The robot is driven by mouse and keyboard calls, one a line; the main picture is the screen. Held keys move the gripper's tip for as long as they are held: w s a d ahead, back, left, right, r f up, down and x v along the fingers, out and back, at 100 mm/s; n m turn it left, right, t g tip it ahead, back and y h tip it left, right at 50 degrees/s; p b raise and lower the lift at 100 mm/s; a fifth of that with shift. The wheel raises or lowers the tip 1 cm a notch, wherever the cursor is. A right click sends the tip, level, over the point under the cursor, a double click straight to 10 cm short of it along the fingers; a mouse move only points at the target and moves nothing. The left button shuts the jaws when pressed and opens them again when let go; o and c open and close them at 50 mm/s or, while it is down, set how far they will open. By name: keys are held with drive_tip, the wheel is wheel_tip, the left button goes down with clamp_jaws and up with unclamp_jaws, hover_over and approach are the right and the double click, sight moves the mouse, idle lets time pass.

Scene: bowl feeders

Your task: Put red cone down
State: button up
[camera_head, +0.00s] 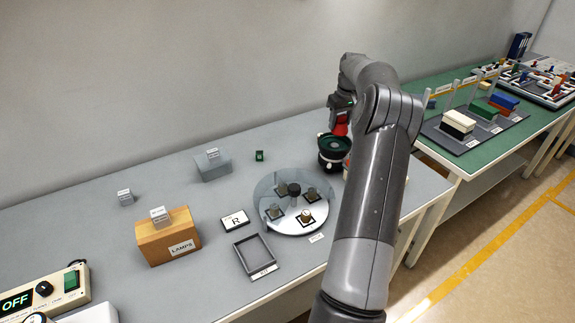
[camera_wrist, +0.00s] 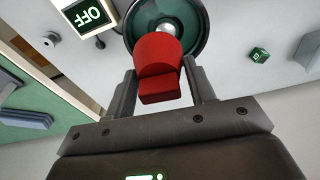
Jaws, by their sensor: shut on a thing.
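The red cone (camera_wrist: 158,55) is held between the two fingers of my gripper (camera_wrist: 160,88) in the wrist view. In the head view the red cone (camera_head: 341,128) shows as a small red patch under my gripper (camera_head: 341,117), above the bowl feeder. The bowl feeder (camera_head: 333,153) is a round dark green and black bowl at the right of the grey table. In the wrist view the bowl (camera_wrist: 196,48) lies behind the cone, with a pale centre. My arm hides part of the area right of the bowl. I cannot tell the exact gap between cone and bowl.
A round turntable (camera_head: 265,196) with several small parts stands left of my arm. A small green cube (camera_head: 260,156), an empty grey tray (camera_head: 241,261), an R card (camera_head: 235,220) and an orange LAMPS box (camera_head: 165,242) are also on the table. The back-left tabletop is mostly clear.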

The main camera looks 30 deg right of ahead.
drive_tip(key=w+a, duration=1)
drive_tip(key=a, duration=0.5)
drive_tip(key=shift+n, duration=0.4)
wheel_tip(320, 180, down, 11)
drive_tip(key=shift+w+f, duration=0.1)
drive_tip(key=shift+f, duration=2.25)
drive_tip(key=shift+f, duration=0.15)
drive_tip(key=o, duration=1)
